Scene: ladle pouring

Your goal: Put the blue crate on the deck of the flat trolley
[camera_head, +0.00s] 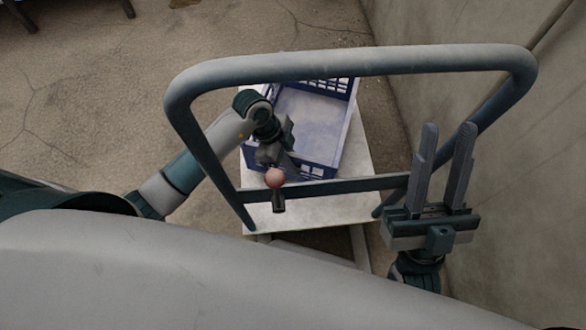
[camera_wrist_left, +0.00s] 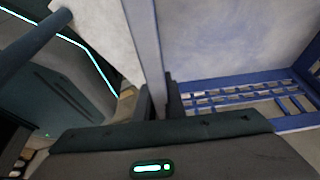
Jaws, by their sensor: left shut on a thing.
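The blue crate (camera_head: 347,125) is over the white deck (camera_head: 315,213) of the flat trolley, behind the trolley's teal handle (camera_head: 345,63). Its floor is pale and looks empty. I cannot tell whether it rests on the deck or hangs just above it. My left gripper (camera_head: 287,160) reaches through the handle frame and is shut on the crate's near left side. In the left wrist view the fingers (camera_wrist_left: 161,95) pinch the crate's wall, with slatted blue crate sides (camera_wrist_left: 240,98) to the right. My right gripper (camera_head: 448,165) is open and empty, right of the crate by the handle's right post.
A pinkish ball on a dark stem (camera_head: 275,178) shows in front of the handle's crossbar (camera_head: 345,187). A concrete wall (camera_head: 500,230) stands close on the right. Cracked floor (camera_head: 110,100) lies clear on the left. Dark legs (camera_head: 128,8) show at the top left.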

